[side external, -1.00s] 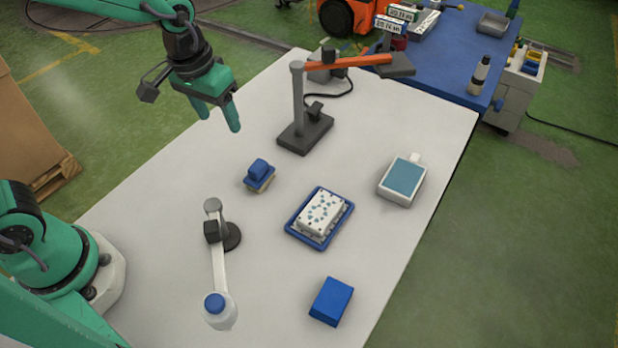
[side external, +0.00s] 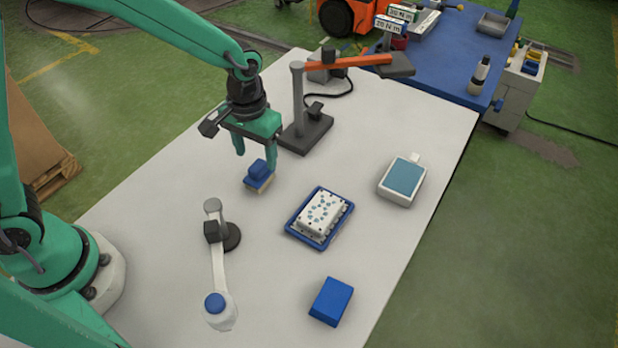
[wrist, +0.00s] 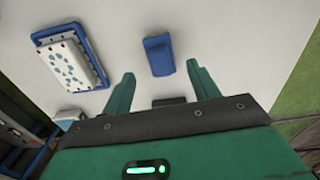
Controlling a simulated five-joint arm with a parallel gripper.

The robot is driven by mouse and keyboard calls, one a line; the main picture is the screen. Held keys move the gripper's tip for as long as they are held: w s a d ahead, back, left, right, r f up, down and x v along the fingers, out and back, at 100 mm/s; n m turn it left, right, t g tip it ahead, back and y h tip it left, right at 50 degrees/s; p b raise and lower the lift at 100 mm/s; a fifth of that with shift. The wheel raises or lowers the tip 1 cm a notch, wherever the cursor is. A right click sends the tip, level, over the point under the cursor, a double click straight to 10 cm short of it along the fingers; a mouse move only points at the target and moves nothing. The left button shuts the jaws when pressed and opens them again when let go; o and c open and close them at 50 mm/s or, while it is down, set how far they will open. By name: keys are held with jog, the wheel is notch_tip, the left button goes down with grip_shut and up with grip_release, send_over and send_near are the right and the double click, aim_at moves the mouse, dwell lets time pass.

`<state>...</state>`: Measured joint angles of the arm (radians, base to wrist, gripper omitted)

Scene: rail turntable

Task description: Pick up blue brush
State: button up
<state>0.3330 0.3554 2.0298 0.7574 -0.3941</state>
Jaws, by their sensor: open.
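The blue brush (side external: 259,174), a small blue block with a raised grip and pale bristles below, lies on the white table (side external: 160,215). My gripper (side external: 255,156) is open above and just behind it in the side view, with its two green fingers pointing down. In the wrist view the brush (wrist: 159,55) sits ahead of the fingertips, roughly in line with the gap between them (wrist: 161,78). Nothing is between the fingers.
Right of the brush is a blue tray with a white spotted block (side external: 322,213). A lamp-like stand with an orange arm (side external: 299,100) rises close behind my gripper. A jointed white arm piece (side external: 217,262), a blue box (side external: 331,301) and a scale-like device (side external: 402,181) stand apart.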

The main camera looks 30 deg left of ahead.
aim_at(258, 165)
jog(key=shift+f, duration=0.65)
jog(key=shift+f, duration=0.1)
jog(key=shift+f, duration=2.5)
jog(key=c, duration=1)
